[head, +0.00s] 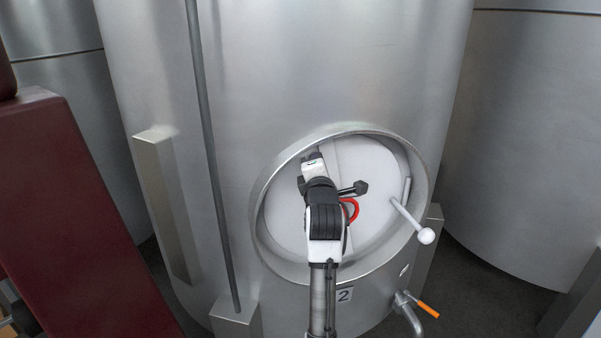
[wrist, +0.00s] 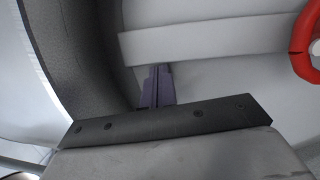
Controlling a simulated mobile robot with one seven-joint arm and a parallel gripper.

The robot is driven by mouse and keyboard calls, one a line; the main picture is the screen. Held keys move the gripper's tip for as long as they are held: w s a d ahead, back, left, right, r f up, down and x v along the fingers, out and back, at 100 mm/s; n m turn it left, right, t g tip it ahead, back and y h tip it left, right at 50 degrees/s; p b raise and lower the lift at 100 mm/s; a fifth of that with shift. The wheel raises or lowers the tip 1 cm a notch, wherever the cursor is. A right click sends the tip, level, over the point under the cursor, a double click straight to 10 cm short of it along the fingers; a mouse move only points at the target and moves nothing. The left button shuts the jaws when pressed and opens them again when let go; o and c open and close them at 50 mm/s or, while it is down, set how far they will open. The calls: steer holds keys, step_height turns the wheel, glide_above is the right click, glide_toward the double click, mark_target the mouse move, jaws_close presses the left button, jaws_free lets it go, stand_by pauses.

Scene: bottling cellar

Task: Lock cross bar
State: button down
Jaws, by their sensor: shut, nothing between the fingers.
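The cross bar (head: 340,155) is a pale grey bar running roughly upright across the round hatch door (head: 285,215). My arm hides its middle and lower part in the head view. A red ring (head: 352,210) shows beside my arm, over the door. In the wrist view the cross bar (wrist: 220,37) lies across the top, with part of the red ring (wrist: 304,50) at right. My gripper (wrist: 157,84) is shut and empty, its dark fingers just below the bar near its left end. I cannot tell whether they touch it. The hand hides the fingers in the head view.
A raised metal rim (head: 262,230) surrounds the door, close to my fingers. A lever with a white ball (head: 425,236) sticks out at the door's right. A tap with an orange handle (head: 428,309) is below. A vertical pipe (head: 208,150) runs left of the hatch.

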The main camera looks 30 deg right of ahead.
mark_target(333, 152)
steer(key=shift+s+d+r, duration=0.15)
steer(key=shift+d, duration=0.35)
steer(key=shift+s+d+r, duration=0.15)
steer(key=shift+d, duration=0.35)
steer(key=shift+s+d+r+m, duration=0.15)
steer(key=shift+d+r+m, duration=0.05)
steer(key=shift+d+m, duration=0.2)
steer(key=shift+s+d+r+m, duration=0.15)
steer(key=shift+d+m, duration=0.15)
steer(key=shift+d, duration=0.35)
steer(key=shift+s, duration=0.1)
